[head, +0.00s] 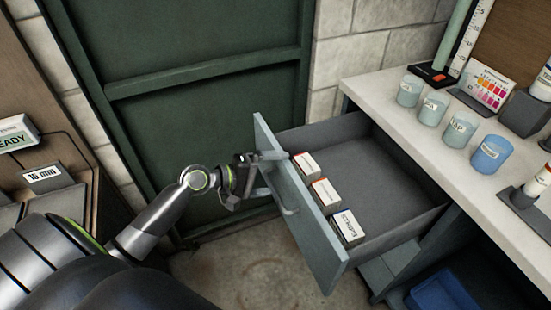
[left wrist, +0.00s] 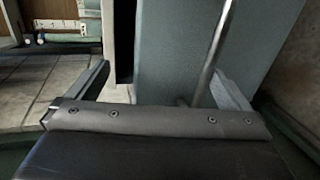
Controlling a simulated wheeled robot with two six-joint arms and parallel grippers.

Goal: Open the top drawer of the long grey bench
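The top drawer (head: 300,208) of the long bench (head: 490,180) stands pulled well out, its grey-blue front facing left. A bar handle (head: 290,208) runs along that front; its metal bar also shows in the left wrist view (left wrist: 215,50). My left gripper (head: 268,172) is at the far end of the drawer front, by the handle. In the left wrist view its two fingers are wide apart, with the drawer front and part of the handle between them. I cannot tell whether a finger touches the handle. My right gripper is not in view.
Three small labelled boxes (head: 325,194) lie along the drawer's front inside. Several cups (head: 460,129) and a colour chart (head: 487,88) stand on the benchtop. A green door (head: 200,110) is behind my left arm. A blue bin (head: 442,294) sits under the bench.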

